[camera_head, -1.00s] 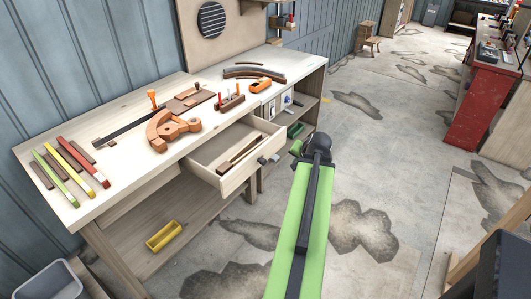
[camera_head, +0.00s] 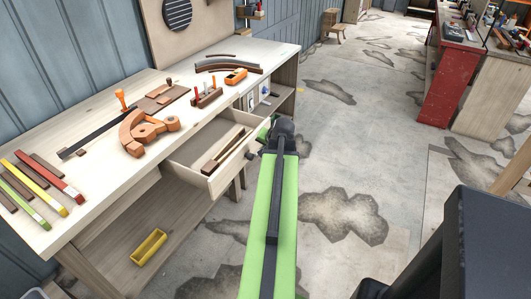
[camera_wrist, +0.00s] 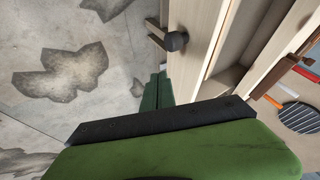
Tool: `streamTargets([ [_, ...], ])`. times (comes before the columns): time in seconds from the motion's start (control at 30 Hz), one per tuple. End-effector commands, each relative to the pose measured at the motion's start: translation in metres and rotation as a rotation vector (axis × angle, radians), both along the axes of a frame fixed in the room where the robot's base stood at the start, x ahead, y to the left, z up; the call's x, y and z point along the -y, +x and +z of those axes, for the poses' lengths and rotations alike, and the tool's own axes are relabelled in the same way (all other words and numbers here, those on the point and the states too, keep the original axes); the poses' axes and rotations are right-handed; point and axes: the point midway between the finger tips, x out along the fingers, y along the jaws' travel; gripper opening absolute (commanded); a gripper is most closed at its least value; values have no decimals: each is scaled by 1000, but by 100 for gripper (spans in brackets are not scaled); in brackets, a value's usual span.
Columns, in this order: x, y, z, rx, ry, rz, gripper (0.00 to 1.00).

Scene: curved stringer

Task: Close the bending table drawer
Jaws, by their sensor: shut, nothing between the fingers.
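The bending table (camera_head: 100,140) is a pale wooden bench against the left wall. Its drawer (camera_head: 228,172) stands pulled out, with dark and light wooden strips inside. In the wrist view, the drawer front (camera_wrist: 192,62) is at upper centre, with a dark round knob (camera_wrist: 176,41) on it. My gripper (camera_wrist: 155,88) has green fingers, shut and empty, pointing along the outer side of the drawer front, below the knob in the picture. I cannot tell whether the fingers touch the drawer.
An orange clamp-like piece (camera_head: 145,128), a yellow strip (camera_head: 40,183) and other tools lie on the worktop. A yellow tray (camera_head: 149,247) sits on the lower shelf. A red cabinet (camera_head: 448,85) stands at the right. The floor between is clear, with dark patches.

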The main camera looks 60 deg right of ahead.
Motion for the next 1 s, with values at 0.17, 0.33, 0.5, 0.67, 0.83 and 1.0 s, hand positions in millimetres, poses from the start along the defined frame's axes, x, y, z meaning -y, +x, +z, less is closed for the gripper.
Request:
streamTargets([
  [0.17,19,18,-42,0,1,-4,0],
  [0.33,21,43,-36,0,-1,-3,0],
  [0.5,20,56,-36,0,-1,-5,0],
  [0.67,20,58,-36,1,0,-6,0],
  [0.83,15,54,-36,0,-1,-10,0],
  [1.0,23,57,-36,0,-1,-13,0],
])
